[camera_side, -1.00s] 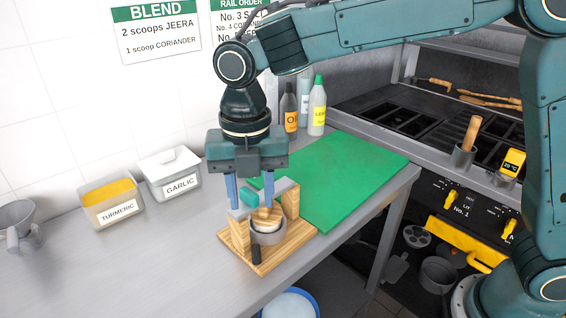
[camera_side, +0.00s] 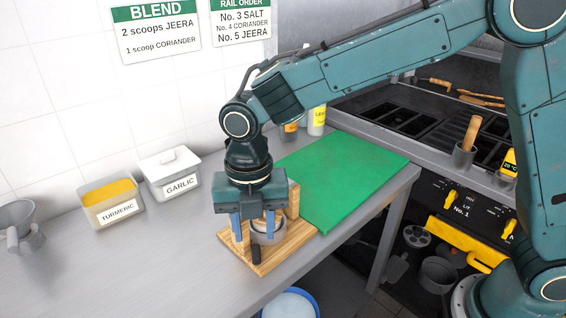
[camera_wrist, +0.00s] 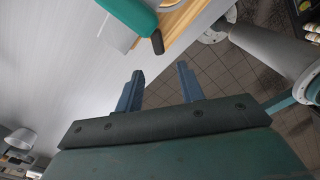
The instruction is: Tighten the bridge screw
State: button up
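A wooden press stands on the counter, with a wooden base board (camera_side: 288,243), upright posts (camera_side: 293,200) and a grey ring (camera_side: 268,237). A black handle (camera_side: 256,255) sticks out at its front. In the side view my gripper (camera_side: 253,233) is low over the press and hides the bridge and its teal screw knob. In the wrist view a teal rounded part (camera_wrist: 132,15), seemingly the knob, is cut off at the top edge beyond the fingers. My gripper (camera_wrist: 160,76) is open there, its blue fingers apart with nothing seen between them.
A green board (camera_side: 345,175) lies to the right of the press. Tubs labelled turmeric (camera_side: 112,203) and garlic (camera_side: 171,174) stand at the left by the wall. Bottles (camera_side: 317,121) stand behind my arm. The front left counter (camera_side: 130,270) is clear.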

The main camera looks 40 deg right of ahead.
aim_at(256, 258)
jog(key=shift+f, duration=3.5)
grip_shut()
